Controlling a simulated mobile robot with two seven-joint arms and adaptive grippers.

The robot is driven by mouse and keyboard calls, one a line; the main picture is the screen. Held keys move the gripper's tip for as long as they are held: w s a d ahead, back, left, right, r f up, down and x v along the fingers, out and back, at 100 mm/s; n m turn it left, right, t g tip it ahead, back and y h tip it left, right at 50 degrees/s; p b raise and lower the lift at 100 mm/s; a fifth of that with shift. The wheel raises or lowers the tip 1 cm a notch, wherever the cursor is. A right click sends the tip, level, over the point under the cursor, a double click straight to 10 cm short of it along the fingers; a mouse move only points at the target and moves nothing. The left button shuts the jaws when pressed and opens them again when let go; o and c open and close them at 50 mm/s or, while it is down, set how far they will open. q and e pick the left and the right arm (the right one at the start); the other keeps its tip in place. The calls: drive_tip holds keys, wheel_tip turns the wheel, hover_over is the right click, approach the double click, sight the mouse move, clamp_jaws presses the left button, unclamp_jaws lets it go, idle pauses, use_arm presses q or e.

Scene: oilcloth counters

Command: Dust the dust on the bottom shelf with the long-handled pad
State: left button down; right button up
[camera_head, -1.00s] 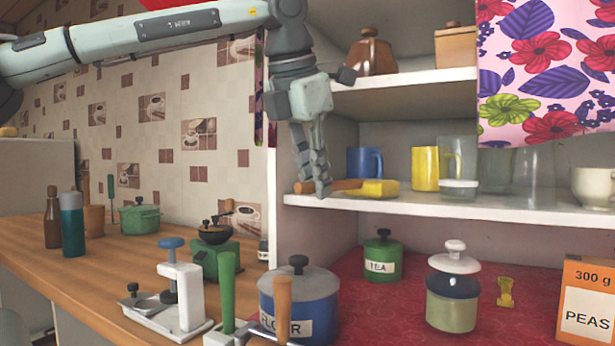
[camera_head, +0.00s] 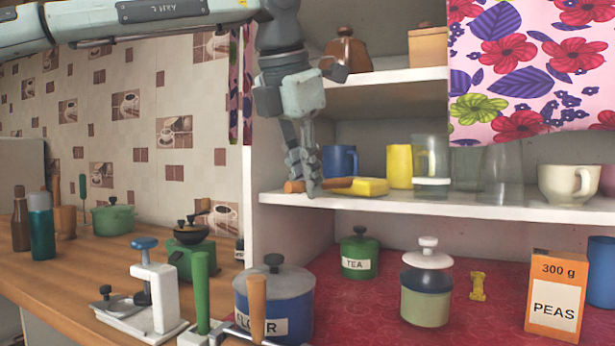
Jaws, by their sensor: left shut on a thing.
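The long-handled pad has a yellow head (camera_head: 370,187) and an orange-brown handle (camera_head: 295,186). It lies nearly level along the front of the lower white shelf (camera_head: 450,206), below a blue mug (camera_head: 339,160) in the picture. My left gripper (camera_head: 312,183) is shut on the handle, left of the yellow head. The head is at the shelf surface, but I cannot tell whether it touches. I cannot make out any dust on the shelf. My right gripper is not in view.
A yellow cup (camera_head: 399,166), clear glasses (camera_head: 431,160) and a cream cup (camera_head: 568,184) stand on the same shelf, behind and right of the pad. The shelf's front strip right of the pad looks clear. A flowered curtain (camera_head: 540,70) hangs above right.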

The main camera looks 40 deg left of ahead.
use_arm(q)
drive_tip(key=shift+s+a, duration=0.8)
drive_tip(key=shift+a, duration=1.7)
drive_tip(key=w+d, duration=0.1)
drive_tip(key=d, duration=0.4)
drive_tip(key=shift+w+d+f, duration=0.15)
drive_tip(key=shift+w+d, duration=0.25)
drive_tip(key=s+d+r+b, duration=0.1)
drive_tip(key=s+d+b, duration=0.2)
drive_tip(key=s, duration=1)
drive_tip(key=shift+s+d+r, duration=0.2)
drive_tip(key=shift+d+r, duration=0.1)
drive_tip(key=shift+d, duration=0.3)
